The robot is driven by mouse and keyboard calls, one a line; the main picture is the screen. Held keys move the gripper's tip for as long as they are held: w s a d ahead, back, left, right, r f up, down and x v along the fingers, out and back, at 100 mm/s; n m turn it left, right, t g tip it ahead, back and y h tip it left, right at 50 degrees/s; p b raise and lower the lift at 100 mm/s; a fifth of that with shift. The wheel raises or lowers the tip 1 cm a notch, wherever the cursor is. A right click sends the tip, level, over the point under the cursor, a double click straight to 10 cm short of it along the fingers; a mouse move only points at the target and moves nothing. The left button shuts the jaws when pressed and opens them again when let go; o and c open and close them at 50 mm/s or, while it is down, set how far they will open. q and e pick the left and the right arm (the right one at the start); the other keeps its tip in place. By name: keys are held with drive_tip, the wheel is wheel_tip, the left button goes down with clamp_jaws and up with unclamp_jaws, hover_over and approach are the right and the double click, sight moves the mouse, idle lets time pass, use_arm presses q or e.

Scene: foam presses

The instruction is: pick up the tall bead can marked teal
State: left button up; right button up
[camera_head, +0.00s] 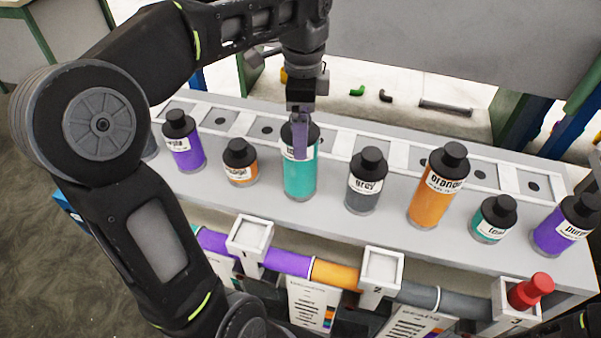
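The tall teal bead can (300,178) stands upright on the grey shelf, left of the middle, with its black cap and label partly hidden. My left gripper (300,140) points down over this can, and its fingers overlap the cap and label. Whether the fingers touch or clasp the can cannot be told from this angle. A shorter teal can (492,221) stands further right on the shelf. My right gripper is not in view.
Purple (184,142) and small orange (239,163) cans stand left of the tall teal can; grey (367,183), tall orange (435,190) and purple (566,226) cans stand to its right. Coloured tubes (336,275) and numbered white blocks (381,268) line the front, with a red knob (530,290).

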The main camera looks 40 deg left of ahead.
use_arm(q)
drive_tip(key=shift+f+b, duration=0.4)
drive_tip(key=shift+f, duration=0.25)
drive_tip(key=shift+a+f, duration=0.1)
drive_tip(key=shift+f, duration=0.25)
wheel_tip(320, 180, down, 3)
drive_tip(key=shift+w+f+p, duration=0.1)
drive_tip(key=shift+p, duration=0.3)
drive_tip(key=shift+c, duration=0.6)
clamp_jaws()
